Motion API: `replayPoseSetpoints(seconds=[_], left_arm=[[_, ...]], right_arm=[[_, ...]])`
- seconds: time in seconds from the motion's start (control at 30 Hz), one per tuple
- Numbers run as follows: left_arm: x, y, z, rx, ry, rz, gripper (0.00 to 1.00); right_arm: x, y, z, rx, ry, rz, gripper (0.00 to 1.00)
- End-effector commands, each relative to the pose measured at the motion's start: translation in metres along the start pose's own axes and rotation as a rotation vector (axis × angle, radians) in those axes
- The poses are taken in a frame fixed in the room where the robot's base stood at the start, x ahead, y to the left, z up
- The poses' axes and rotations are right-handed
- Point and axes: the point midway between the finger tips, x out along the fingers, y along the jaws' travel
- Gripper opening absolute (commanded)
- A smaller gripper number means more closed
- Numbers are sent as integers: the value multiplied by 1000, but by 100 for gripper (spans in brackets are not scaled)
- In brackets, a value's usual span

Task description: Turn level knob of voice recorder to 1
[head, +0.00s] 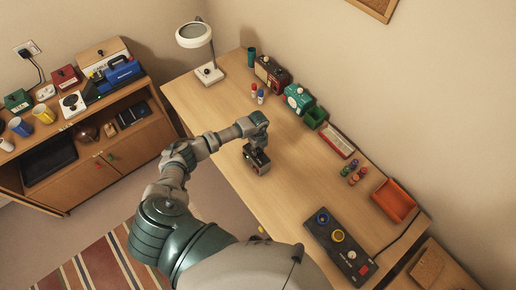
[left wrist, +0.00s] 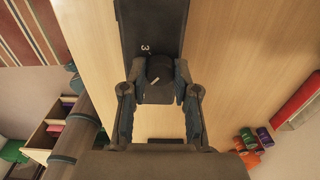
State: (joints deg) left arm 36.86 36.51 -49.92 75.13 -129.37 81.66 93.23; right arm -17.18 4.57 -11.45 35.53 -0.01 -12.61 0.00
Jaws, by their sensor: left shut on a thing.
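A small dark box with a knob, which looks like the voice recorder (head: 262,168), stands on the desk under my left gripper (head: 257,148). In the left wrist view the recorder's dark face (left wrist: 152,18) runs up from the fingers. A white "3" is printed beside its round black knob (left wrist: 158,68), which carries a short white pointer line. My left gripper (left wrist: 160,88) is shut on this knob, one finger on each side. The other level marks are hidden or not readable. My right gripper is not in view.
A long black panel with coloured knobs (head: 323,229) lies at the near right of the desk (head: 225,110). A red radio (head: 271,74), a teal device (head: 298,98), a green box (head: 316,118) and an orange tray (head: 393,201) line the wall side. A lamp (head: 195,35) stands at the far end.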

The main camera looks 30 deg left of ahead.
Motion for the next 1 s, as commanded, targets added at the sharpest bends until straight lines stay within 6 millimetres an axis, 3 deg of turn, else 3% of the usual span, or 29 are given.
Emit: replayPoseSetpoints(seconds=[0.4,0.43,0.53,0.87,1.0], left_arm=[[0,1,0,-8,0,2,0],[0,1,0,-8,0,2,32],[0,1,0,-8,0,1,55],[-2,0,0,-7,0,0,55],[-18,-1,1,-7,0,-2,55]], right_arm=[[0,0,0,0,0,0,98],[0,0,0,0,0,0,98],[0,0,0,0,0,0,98],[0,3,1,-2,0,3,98],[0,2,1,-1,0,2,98]])
